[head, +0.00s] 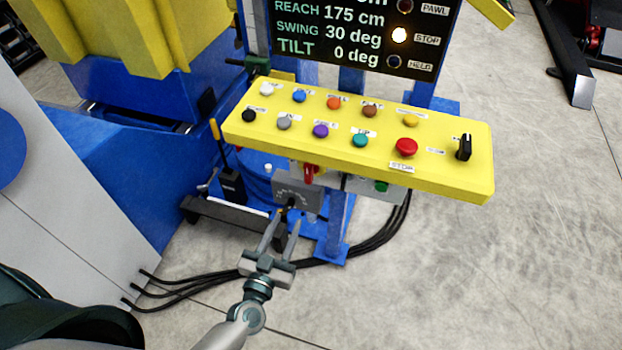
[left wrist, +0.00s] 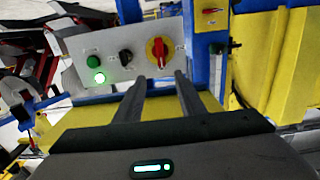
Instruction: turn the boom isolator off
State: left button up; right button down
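In the left wrist view a red rotary handle (left wrist: 158,52) sits on a yellow disc on a grey panel (left wrist: 75,47); the handle stands about upright. A second, smaller red handle (left wrist: 211,11) lies crosswise on a plate at the top. Their labels are too small to read, so I cannot tell which is the boom isolator. In the head view a red handle (head: 309,174) shows partly under the yellow console. My left gripper (head: 286,216) is open and empty below the console; its fingers (left wrist: 160,78) point at the panel, apart from the handle. My right gripper is not in view.
The yellow console (head: 380,170) with coloured buttons and a black knob (head: 464,147) overhangs the handles. Black cables (head: 375,240) run along the floor.

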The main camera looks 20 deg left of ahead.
aim_at(307, 174)
pick_arm(q)
jog(key=shift+a, duration=0.15)
jog(key=shift+w, duration=0.1)
jog(key=w, duration=0.5)
jog(key=w+p, duration=0.1)
jog(key=w, duration=1.1)
jog(key=shift+w+d, duration=0.1)
jog(key=shift+d, duration=0.25)
grip_shut()
